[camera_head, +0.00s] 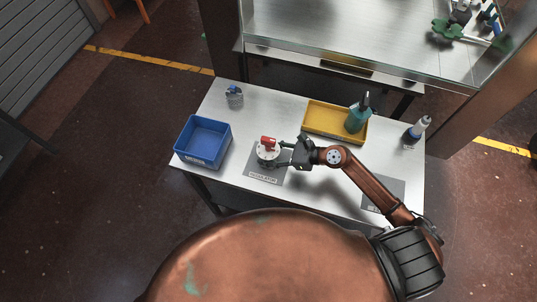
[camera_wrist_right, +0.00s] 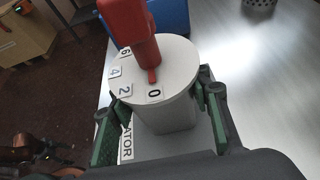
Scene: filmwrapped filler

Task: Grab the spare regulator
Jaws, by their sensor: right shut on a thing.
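The regulator (camera_head: 267,155) is a whitish cylinder with a red lever on top, upright over a grey mat (camera_head: 264,177) with a printed label. My right gripper (camera_head: 284,153) is shut on it from the right side. In the right wrist view the green-padded fingers lie on either side of the regulator (camera_wrist_right: 165,115). Its top carries number tags, and the red lever (camera_wrist_right: 131,30) has its narrow end by the 0 tag. I cannot tell whether its base touches the mat.
Another grey mat (camera_head: 384,188) lies front right.

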